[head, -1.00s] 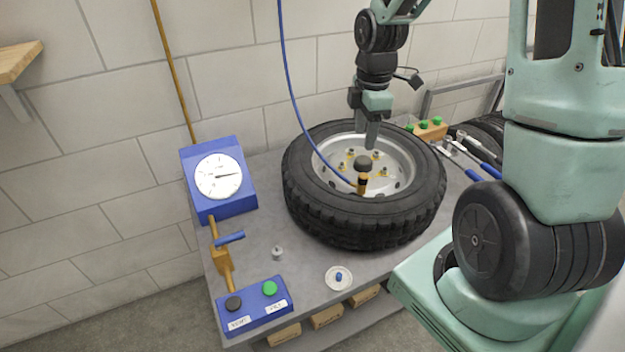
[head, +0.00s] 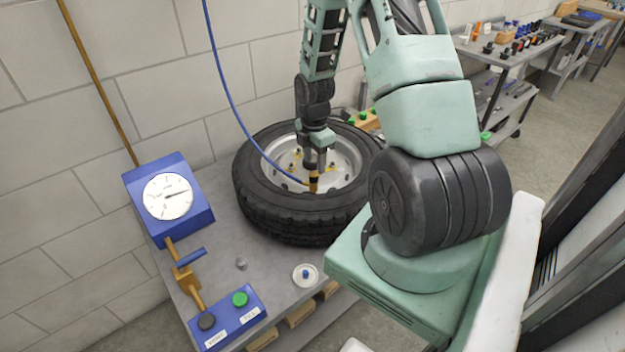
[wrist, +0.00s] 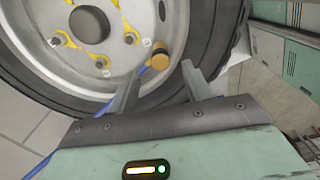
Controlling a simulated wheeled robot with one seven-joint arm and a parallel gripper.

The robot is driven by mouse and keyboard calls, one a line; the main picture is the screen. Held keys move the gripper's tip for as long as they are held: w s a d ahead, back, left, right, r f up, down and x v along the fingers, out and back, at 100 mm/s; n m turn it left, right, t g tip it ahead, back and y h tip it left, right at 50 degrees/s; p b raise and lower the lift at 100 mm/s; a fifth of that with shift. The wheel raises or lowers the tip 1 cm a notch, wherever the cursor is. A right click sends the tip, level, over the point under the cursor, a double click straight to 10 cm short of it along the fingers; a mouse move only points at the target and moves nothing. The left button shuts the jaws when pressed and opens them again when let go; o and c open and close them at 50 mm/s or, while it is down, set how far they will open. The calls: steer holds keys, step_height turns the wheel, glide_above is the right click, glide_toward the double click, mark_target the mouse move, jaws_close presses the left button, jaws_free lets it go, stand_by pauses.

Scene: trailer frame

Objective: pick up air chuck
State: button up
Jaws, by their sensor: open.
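The air chuck (head: 313,186) is a small brass-coloured piece with a dark band at the end of a blue hose (head: 232,95). It is at the wheel's near inner rim. In the wrist view the chuck (wrist: 159,58) shows its round orange end between and just beyond the fingertips. My gripper (head: 316,163) is directly above the chuck in the head view. In the wrist view my gripper (wrist: 162,78) has its two fingers apart with nothing held. Whether a finger touches the chuck cannot be told.
The tyre (head: 290,228) with its pale rim (head: 345,165) lies flat on a grey bench (head: 222,262). A blue gauge box (head: 195,205), a brass valve (head: 187,280) and a blue button box (head: 250,312) stand to the left. A small white dish (head: 300,280) is in front.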

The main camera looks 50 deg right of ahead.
mark_target(314, 173)
steer(key=shift+f+p, duration=1.05)
steer(key=shift+f, duration=2)
jaws_close()
